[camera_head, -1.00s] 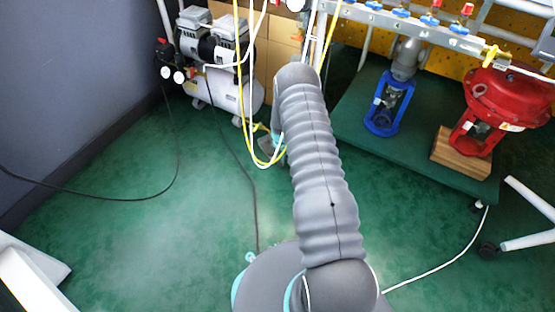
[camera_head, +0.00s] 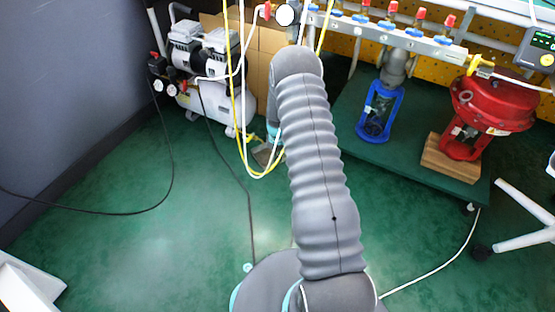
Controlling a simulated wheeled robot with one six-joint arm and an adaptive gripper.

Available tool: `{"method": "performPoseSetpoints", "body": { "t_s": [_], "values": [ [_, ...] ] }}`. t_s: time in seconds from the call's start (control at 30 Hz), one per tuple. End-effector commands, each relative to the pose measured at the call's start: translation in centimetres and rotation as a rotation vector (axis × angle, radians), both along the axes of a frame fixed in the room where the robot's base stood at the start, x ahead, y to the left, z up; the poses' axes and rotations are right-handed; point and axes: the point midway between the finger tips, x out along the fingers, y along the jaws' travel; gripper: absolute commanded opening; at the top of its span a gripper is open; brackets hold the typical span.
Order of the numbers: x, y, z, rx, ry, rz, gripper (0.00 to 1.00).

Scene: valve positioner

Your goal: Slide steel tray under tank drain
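The air compressor's white tank (camera_head: 215,103) stands on the green floor at the back left, under its motor (camera_head: 205,47). Its drain is too small to make out. A small flat grey-brown piece (camera_head: 264,155) shows low beside the tank's right end, partly hidden by hoses and my arm. I cannot tell whether it is the steel tray. My arm reaches away toward the tank area and hides its own far end. My gripper is not visible.
Yellow and white hoses (camera_head: 233,75) hang in front of the tank. A black cable (camera_head: 240,185) crosses the floor. A low green platform (camera_head: 415,165) at right carries a blue valve (camera_head: 379,110) and a red actuator (camera_head: 492,105). The left floor is mostly clear.

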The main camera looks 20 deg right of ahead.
Motion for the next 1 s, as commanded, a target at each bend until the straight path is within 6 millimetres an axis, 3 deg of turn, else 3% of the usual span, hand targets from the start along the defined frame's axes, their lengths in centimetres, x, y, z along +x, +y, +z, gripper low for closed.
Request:
{"method": "performPoseSetpoints", "body": {
  "t_s": [0.03,0.13,0.27,0.47,0.67,0.8,1.0],
  "values": [
    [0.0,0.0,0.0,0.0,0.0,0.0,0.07],
    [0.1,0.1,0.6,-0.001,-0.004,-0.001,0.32],
    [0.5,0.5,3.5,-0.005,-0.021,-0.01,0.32],
    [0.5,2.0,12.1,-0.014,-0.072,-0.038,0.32],
    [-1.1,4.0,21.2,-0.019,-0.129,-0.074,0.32],
    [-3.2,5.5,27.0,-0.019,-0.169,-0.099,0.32],
    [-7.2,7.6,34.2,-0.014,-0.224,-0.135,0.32]
  ]
}}
